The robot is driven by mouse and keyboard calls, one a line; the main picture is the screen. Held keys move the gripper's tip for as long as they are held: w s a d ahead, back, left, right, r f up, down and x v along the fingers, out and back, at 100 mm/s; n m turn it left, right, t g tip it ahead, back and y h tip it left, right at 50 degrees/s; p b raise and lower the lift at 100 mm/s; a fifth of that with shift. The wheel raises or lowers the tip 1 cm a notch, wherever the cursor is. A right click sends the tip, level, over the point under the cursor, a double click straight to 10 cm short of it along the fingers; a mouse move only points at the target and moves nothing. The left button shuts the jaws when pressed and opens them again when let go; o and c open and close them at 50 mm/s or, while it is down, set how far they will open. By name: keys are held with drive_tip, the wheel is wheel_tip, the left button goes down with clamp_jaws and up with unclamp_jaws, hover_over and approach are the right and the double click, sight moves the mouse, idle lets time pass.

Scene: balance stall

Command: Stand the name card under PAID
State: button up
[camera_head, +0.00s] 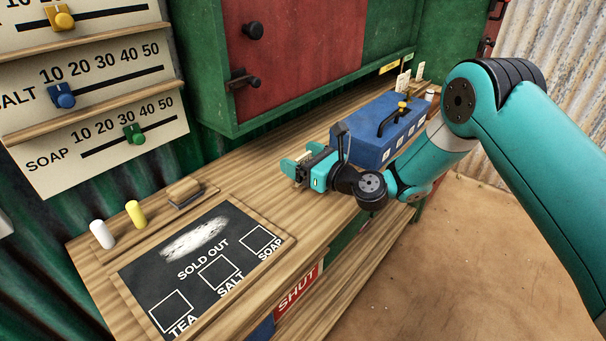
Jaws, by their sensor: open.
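Small white cards stand upright at the back right of the counter, one at the left (402,82) and one further right (420,71). Their writing is too small to read, so I cannot tell which names they bear. Above them, a yellow label (389,67) and a green label (408,57) sit on the green cabinet's lower edge. I cannot read PAID on either. My gripper (297,170) is open above the middle of the counter, pointing left, in front of the blue box and well apart from the cards. I see nothing held in it.
A blue box (372,153) with a black handle stands between my gripper and the cards. A SOLD OUT board (237,255), white and yellow chalks (136,214) and an eraser (184,192) are at the left. The green cabinet (215,70) overhangs the back.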

drive_tip(key=shift+w+a, duration=0.45)
drive_tip(key=shift+a, duration=0.05)
drive_tip(key=c, duration=1.3)
drive_tip(key=shift+r, duration=0.1)
drive_tip(key=shift+c, duration=0.2)
